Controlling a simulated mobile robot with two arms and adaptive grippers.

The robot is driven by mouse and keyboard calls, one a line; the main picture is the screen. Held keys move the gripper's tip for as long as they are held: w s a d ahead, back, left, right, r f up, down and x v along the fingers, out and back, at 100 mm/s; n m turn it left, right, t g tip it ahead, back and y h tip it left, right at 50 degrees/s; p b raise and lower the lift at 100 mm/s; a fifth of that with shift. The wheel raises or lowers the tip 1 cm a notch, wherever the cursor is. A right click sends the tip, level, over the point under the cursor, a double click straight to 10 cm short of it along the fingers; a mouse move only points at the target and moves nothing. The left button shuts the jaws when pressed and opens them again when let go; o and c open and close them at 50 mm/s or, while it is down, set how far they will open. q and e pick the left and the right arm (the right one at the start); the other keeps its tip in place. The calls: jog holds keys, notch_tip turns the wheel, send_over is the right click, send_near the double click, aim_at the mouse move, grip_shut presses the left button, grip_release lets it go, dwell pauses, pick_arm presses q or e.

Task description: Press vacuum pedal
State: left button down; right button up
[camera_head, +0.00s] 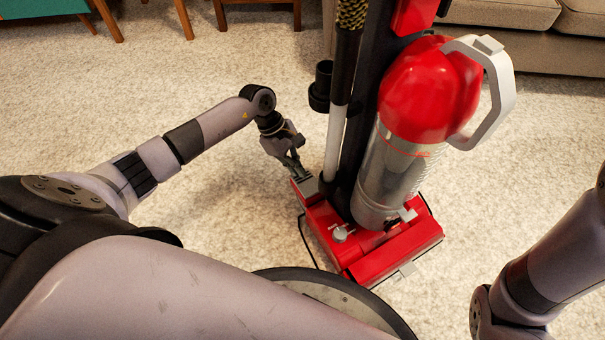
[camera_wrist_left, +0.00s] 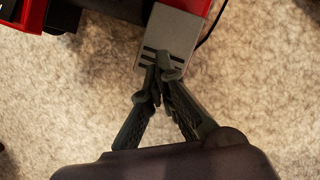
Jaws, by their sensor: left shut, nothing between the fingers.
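A red upright vacuum (camera_head: 385,150) with a clear canister and a light handle stands on the carpet, right of centre in the head view. Its grey pedal (camera_head: 306,187) sits at the left rear corner of the red base. In the left wrist view the pedal (camera_wrist_left: 170,40) shows dark stripes. My left gripper (camera_head: 293,168) is shut and empty, its fingertips pointing down at the pedal. In the left wrist view the fingertips (camera_wrist_left: 162,68) overlap the pedal's near edge; whether they touch it I cannot tell. My right arm enters at the lower right; its gripper is out of view.
Pale carpet (camera_head: 240,220) lies open around the vacuum. A beige sofa (camera_head: 550,40) stands at the back right. Wooden-legged chairs (camera_head: 105,18) stand at the back left. A dark cord (camera_wrist_left: 213,24) runs beside the pedal in the wrist view.

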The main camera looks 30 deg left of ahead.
pick_arm(q)
jog(key=a, duration=0.1)
jog(key=a+r, duration=0.1)
jog(key=a, duration=0.1)
jog(key=v, duration=1.2)
dwell(0.5)
